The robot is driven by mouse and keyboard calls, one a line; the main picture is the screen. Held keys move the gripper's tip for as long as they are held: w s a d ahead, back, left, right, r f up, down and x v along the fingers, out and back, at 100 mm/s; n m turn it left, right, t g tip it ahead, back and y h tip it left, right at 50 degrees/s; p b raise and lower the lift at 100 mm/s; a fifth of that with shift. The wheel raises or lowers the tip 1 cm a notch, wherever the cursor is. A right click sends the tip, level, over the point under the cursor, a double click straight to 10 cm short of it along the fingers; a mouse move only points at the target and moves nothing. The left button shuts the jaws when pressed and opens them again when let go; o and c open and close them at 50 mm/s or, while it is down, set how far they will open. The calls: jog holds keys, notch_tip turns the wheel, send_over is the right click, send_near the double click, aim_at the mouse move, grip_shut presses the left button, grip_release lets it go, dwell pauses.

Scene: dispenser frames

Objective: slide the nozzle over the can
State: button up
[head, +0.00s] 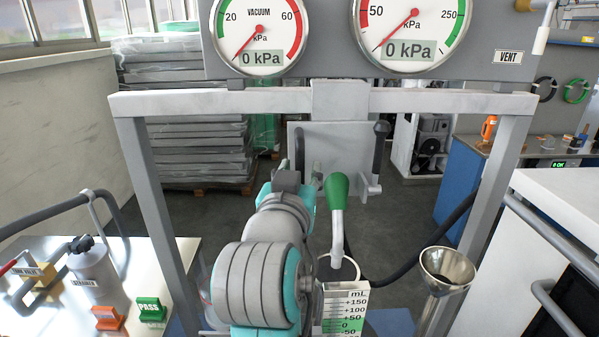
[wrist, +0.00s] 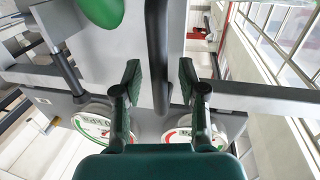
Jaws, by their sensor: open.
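The nozzle cannot be made out for certain. A sliding grey plate (head: 340,148) hangs from the frame's crossbar, with a dark upright handle at its left (head: 299,150) and another at its right (head: 380,145). A lever with a green knob (head: 337,188) stands in front of the plate.
The grey frame (head: 155,190) has uprights on both sides and gauges (head: 259,30) above. A metal funnel (head: 447,268) stands right of the can. A bench (head: 50,310) with a strainer (head: 95,272) is at the left; a white cabinet (head: 560,190) is at the right.

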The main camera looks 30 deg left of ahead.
jog(key=v, duration=1.1)
jog(key=shift+s, duration=0.35)
jog(key=shift+d+f, duration=0.1)
jog(key=w+d+f+n, duration=0.1)
jog(key=d+f, duration=0.4)
jog(key=f, duration=0.3)
jog(key=w+d+f+h, duration=0.1)
jog(key=w+d+f, duration=0.1)
jog(key=d+f, duration=0.5)
jog(key=w+d+f+n, duration=0.1)
jog(key=d+f, duration=0.3)
jog(key=f, duration=0.6)
jog(key=s+d+f+g+h, duration=0.1)
jog(key=s+d+f, duration=0.6)
jog(key=d+f, duration=0.4)
jog(key=s+d+f+m+h, duration=0.1)
jog(key=s+d, duration=0.3)
jog(key=s, duration=0.4)
jog(key=s+d+f+m+h, duration=0.1)
jog(key=s+d+m+h, duration=0.1)
jog(key=s, duration=0.5)
jog(key=s+d+f+m+h, duration=0.1)
jog(key=s+d+m+h, duration=0.1)
jog(key=s+d, duration=0.5)
jog(key=shift+s+f+m+g, duration=0.25)
jog(key=shift+s+m+g, duration=0.15)
jog(key=shift+s+m, duration=0.45)
